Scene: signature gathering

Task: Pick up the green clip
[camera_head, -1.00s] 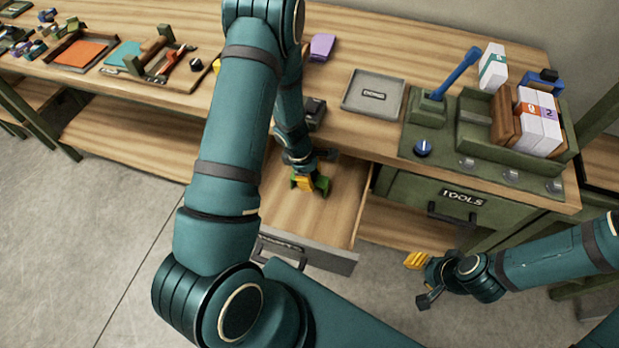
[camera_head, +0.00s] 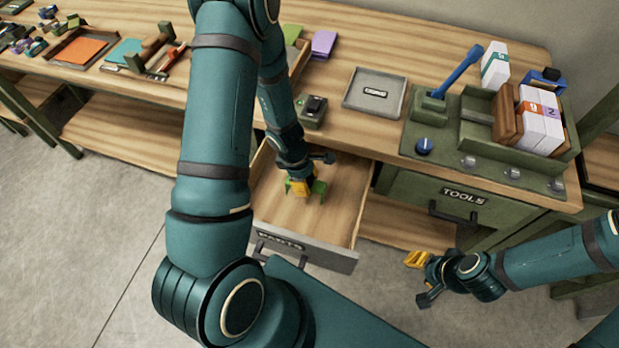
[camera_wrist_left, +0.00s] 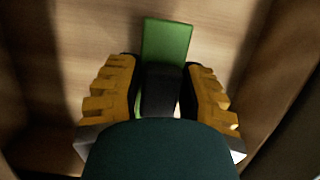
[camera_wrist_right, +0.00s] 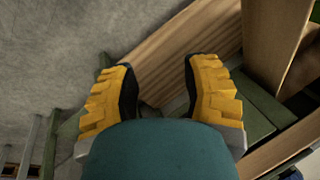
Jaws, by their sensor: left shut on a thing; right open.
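The green clip (camera_head: 317,189) is inside the open parts drawer (camera_head: 345,225), low over its wooden floor. It also shows in the left wrist view (camera_wrist_left: 166,42), sticking out beyond the fingers. My left gripper (camera_head: 302,188) reaches down into the drawer and is shut on the clip, with a dark part of it between the yellow fingers (camera_wrist_left: 160,90). I cannot tell whether the clip still touches the drawer floor. My right gripper (camera_head: 417,260) is open and empty, out in front of the bench; its spread fingers show in the right wrist view (camera_wrist_right: 160,90).
Drawer walls stand close around my left gripper. On the bench top are a grey tray (camera_head: 375,92), a green stand with a blue lever (camera_head: 455,75), white boxes (camera_head: 540,120) and a purple block (camera_head: 323,44). A closed tools drawer (camera_head: 462,197) is right of the open one.

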